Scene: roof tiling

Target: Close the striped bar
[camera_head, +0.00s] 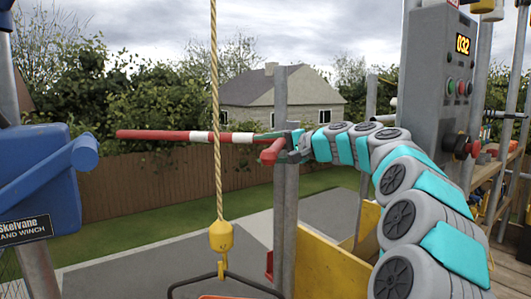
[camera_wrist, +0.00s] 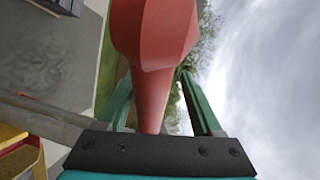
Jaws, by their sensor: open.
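The striped bar (camera_head: 180,135), red with white bands, reaches out level to the left from a grey post (camera_head: 284,200) in the head view. A short red stub (camera_head: 272,152) sticks out beside the post, close to my gripper (camera_head: 298,141). In the wrist view a large red rounded piece (camera_wrist: 154,35) tapers down between the two green fingers of my gripper (camera_wrist: 157,85). The fingers stand apart on either side of it, and I cannot tell whether they touch it. The bar's joint at the post is partly hidden by my gripper.
A rope with a yellow weighted hook (camera_head: 221,237) hangs in front of the bar. A blue winch (camera_head: 35,190) stands at left. A grey control box (camera_head: 437,90) with a red button rises at right. A yellow panel (camera_head: 330,268) lies below my arm.

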